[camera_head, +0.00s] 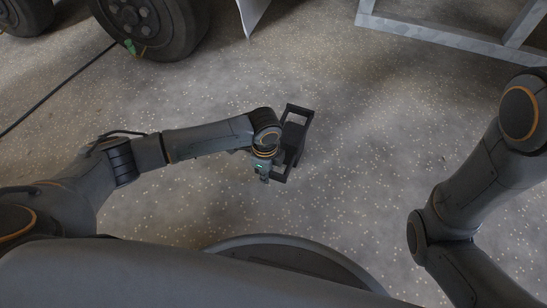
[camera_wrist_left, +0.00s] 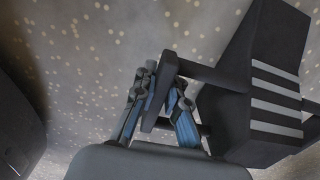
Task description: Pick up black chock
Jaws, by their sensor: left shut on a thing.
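The black chock (camera_head: 293,139) is a dark block with bar handles, near the middle of the head view. In the left wrist view the chock (camera_wrist_left: 262,88) fills the right side and shows pale stripes on one face. My left gripper (camera_head: 264,176) is at the chock's near left side. In the wrist view the left gripper's fingers (camera_wrist_left: 158,112) are closed around the bar of the chock's handle. I cannot tell whether the chock touches the floor. Only my right arm shows at the right of the head view; its gripper is out of the picture.
Speckled concrete floor (camera_head: 370,150) lies clear around the chock. A large wheel (camera_head: 155,25) stands at the upper left, with another tyre (camera_head: 25,15) at the corner. A grey metal frame (camera_head: 440,35) is at the upper right. A dark cable (camera_head: 55,90) runs across the floor at left.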

